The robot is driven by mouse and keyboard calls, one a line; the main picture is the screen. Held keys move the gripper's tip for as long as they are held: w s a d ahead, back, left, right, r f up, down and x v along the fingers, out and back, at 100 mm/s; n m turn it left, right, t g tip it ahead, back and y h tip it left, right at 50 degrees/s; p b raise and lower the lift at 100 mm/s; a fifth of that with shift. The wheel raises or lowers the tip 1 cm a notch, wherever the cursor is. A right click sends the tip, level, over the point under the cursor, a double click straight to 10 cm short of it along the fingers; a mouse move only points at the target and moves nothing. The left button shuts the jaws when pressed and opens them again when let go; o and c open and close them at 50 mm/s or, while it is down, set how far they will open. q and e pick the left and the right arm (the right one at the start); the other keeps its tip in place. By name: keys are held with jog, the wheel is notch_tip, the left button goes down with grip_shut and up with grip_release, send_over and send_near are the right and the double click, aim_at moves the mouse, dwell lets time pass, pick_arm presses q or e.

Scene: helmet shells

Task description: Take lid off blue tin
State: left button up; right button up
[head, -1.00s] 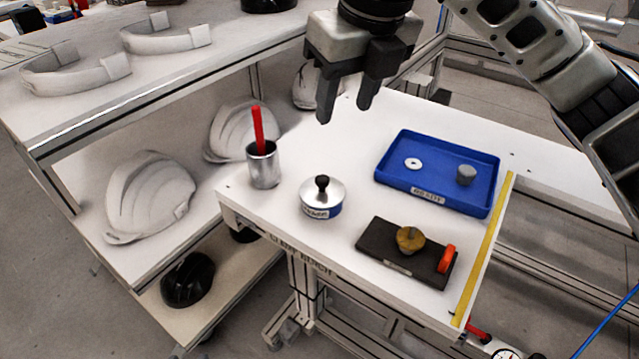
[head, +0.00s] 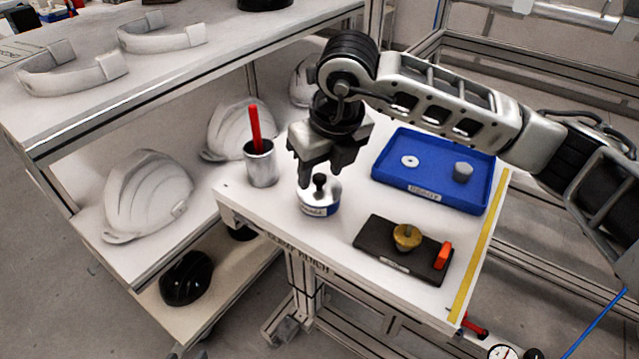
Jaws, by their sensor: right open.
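My right gripper (head: 320,182) is open, pointing down just above the lid, with a finger on either side of the knob as seen from here. I cannot tell whether the fingers touch the knob or lid. The gripper hides the far part of the lid. My left gripper is not in view.
A metal cup (head: 261,166) with a red stick stands close left of the tin. A blue tray (head: 433,193) with two small parts lies to the right. A dark block (head: 378,249) with a brass knob and orange piece lies in front right. White helmet shells (head: 148,195) fill the shelf at left.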

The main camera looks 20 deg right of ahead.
jog(key=shift+w+f, duration=0.1)
jog(key=shift+f, duration=0.25)
grip_shut()
jog(key=shift+r, duration=0.15)
